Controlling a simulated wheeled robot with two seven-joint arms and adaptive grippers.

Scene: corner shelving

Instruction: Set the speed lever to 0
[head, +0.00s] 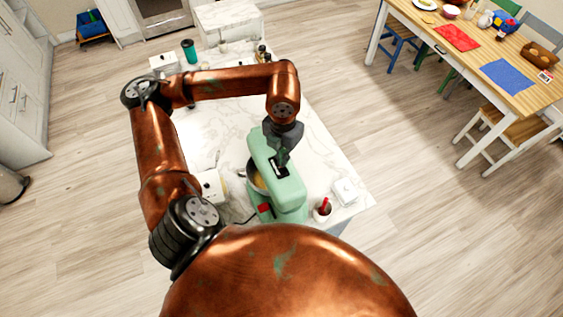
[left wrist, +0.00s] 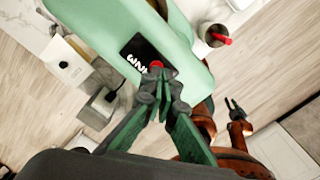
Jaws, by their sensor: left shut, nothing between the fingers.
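A mint-green stand mixer (head: 289,195) stands on the marble counter; its head also fills the upper middle of the left wrist view (left wrist: 185,55). A black panel with white marks (left wrist: 138,53) is on the mixer head. A small red knob (left wrist: 156,64) shows at the panel's edge, right by my fingertips; whether they touch it I cannot tell. My left gripper (head: 283,160) is shut and empty over the mixer head; its fingers also show in the left wrist view (left wrist: 159,85). The speed setting is not readable. My right gripper (left wrist: 235,106) appears small in the left wrist view.
A bowl (head: 256,178) sits under the mixer head. A cup with a red-handled item (head: 323,209) and a white box (head: 345,191) stand right of the mixer. A teal tumbler (head: 189,51) is at the back. Floor lies between the counter and the dining table (head: 460,75).

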